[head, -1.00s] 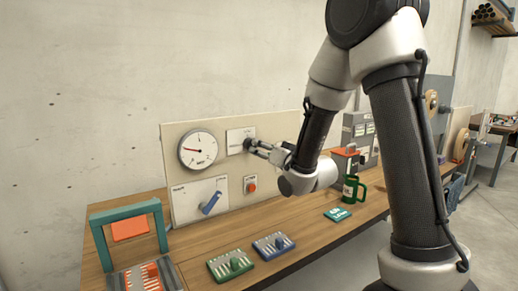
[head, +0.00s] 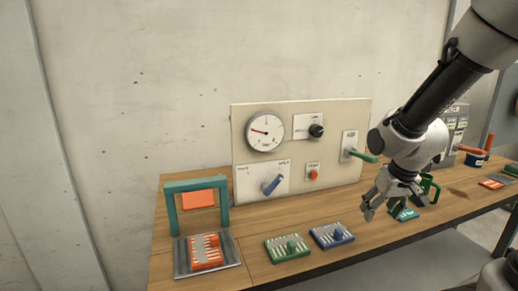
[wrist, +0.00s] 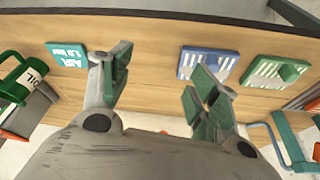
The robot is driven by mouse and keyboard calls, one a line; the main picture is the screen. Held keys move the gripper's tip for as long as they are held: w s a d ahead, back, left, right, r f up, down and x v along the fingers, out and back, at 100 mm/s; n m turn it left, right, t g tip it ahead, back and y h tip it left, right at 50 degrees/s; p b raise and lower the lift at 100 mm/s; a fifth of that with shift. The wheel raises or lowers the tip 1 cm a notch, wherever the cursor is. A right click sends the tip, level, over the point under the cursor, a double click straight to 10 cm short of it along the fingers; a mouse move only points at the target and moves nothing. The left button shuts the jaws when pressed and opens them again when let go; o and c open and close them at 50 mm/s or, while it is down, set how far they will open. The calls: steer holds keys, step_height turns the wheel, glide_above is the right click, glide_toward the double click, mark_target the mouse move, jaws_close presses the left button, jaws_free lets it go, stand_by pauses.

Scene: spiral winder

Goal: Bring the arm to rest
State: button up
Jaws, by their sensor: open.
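My gripper (head: 382,206) is open and empty in the head view. It hangs over the front right part of the wooden bench (head: 258,262), to the right of the blue comb-like plate (head: 331,236). In the wrist view my gripper (wrist: 158,95) shows its two fingers wide apart, with only bare bench between them. My arm reaches in from the upper right of the head view. The panel (head: 345,113) stands at the back of the bench with a gauge (head: 265,131), a black knob (head: 316,131), a blue lever (head: 272,185), a red button (head: 314,174) and a green-handled lever (head: 362,156).
A green plate (head: 288,248) lies beside the blue one. A teal AIR card (wrist: 67,54) and a green oil can (wrist: 27,76) lie close to my gripper. The bench front is open.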

steer(key=s+d+r, duration=0.1)
steer(key=s+r, duration=0.5)
steer(key=s, duration=0.2)
steer(key=s+d+r, duration=0.2)
steer(key=s+r, duration=0.5)
steer(key=s, duration=0.1)
steer(key=shift+s+d+r+m+t, duration=0.15)
steer(key=shift+s+d+m+t, duration=0.15)
steer(key=shift+s+m, duration=0.1)
